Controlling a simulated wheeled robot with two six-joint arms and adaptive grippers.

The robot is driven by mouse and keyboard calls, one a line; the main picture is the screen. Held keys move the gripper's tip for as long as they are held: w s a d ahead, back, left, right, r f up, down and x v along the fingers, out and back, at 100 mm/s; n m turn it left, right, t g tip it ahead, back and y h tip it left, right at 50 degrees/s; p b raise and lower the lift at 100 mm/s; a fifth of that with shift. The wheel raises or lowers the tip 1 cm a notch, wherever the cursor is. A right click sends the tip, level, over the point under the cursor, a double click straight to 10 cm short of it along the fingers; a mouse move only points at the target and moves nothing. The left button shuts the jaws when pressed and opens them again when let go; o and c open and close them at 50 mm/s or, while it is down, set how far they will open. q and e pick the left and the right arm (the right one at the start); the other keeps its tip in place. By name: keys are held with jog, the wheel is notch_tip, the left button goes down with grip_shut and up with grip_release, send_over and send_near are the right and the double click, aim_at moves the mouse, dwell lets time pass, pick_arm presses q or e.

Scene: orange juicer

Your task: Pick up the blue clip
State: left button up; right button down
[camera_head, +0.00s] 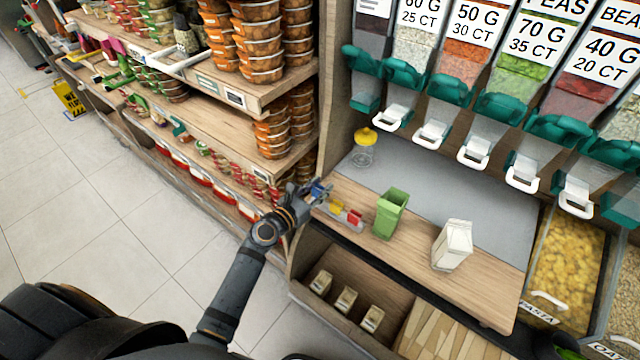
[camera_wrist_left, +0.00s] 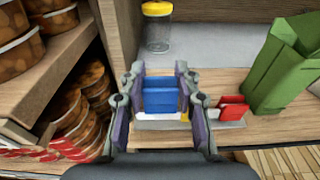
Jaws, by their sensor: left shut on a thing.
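The blue clip (camera_wrist_left: 160,96) is between the two fingers of my left gripper (camera_wrist_left: 158,108), which is shut on it. In the head view my left gripper (camera_head: 314,190) is at the left end of the wooden counter, with the blue clip (camera_head: 319,188) showing at its tips. A yellow clip (camera_head: 337,207) and a red clip (camera_head: 355,216) are just to the right, on a small light tray (camera_head: 345,221). In the left wrist view the red clip (camera_wrist_left: 233,108) is right of the fingers. The clip's lower edge is close to the tray; I cannot tell whether they touch.
A green bag (camera_head: 391,213) and a white carton (camera_head: 453,245) stand right of the clips. A clear jar with a yellow lid (camera_head: 364,148) stands behind. Dispensers with white handles (camera_head: 431,134) hang over the counter. A shelf wall with stacked tubs (camera_head: 262,75) is close on the left.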

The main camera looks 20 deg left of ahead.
aim_at(318, 185)
pick_arm(q)
jog(key=s+r, duration=0.1)
jog(key=r, duration=0.1)
jog(key=s+r+p, duration=0.1)
jog(key=r, duration=0.1)
jog(key=shift+s+d, duration=0.2)
jog(key=s+d+r, duration=0.1)
jog(key=s+r, duration=0.2)
jog(key=s, duration=0.5)
jog(key=shift+s+d, duration=0.25)
jog(key=shift+s, duration=0.15)
